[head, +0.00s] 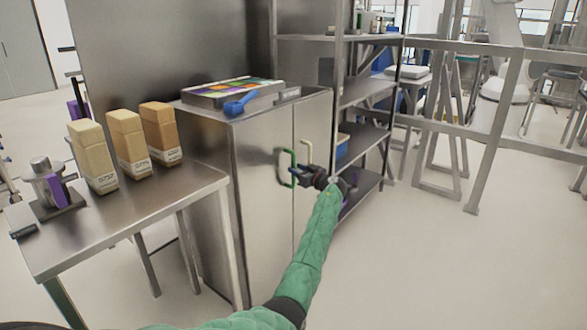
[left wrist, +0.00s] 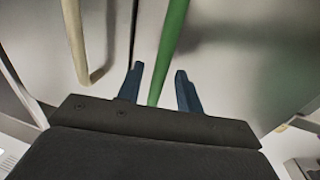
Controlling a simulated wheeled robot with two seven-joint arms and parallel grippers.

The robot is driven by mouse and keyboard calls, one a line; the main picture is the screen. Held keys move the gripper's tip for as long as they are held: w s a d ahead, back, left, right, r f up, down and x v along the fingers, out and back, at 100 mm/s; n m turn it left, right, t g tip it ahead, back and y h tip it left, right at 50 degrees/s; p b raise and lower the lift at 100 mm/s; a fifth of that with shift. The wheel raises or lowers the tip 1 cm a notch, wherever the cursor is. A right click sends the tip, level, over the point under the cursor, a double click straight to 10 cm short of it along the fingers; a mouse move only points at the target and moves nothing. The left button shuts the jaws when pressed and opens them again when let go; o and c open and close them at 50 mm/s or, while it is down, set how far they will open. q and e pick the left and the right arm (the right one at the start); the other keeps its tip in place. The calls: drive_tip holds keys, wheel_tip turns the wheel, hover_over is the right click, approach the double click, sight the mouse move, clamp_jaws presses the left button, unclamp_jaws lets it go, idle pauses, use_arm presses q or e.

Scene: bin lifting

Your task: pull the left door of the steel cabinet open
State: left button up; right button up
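The steel cabinet (head: 220,170) stands in the middle of the head view. Its left door (head: 265,215) looks shut, flush with the right door (head: 313,128). The left door carries a green handle (head: 280,168); the right door has a beige handle (head: 308,150). My left gripper (head: 296,172) is at the green handle. In the left wrist view, its two blue fingers (left wrist: 159,90) are open, and the green handle (left wrist: 172,45) runs between them with a gap on both sides. The beige handle (left wrist: 75,40) is outside the fingers. My right gripper is not in view.
A tray of coloured compartments (head: 215,95) and a blue scoop (head: 238,105) lie on the cabinet top. A shelf rack (head: 362,135) stands at right. The floor before the cabinet is clear.

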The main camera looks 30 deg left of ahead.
use_arm(q)
drive_tip(key=shift+x, duration=1.35)
clamp_jaws()
drive_tip(key=shift+d, duration=0.1)
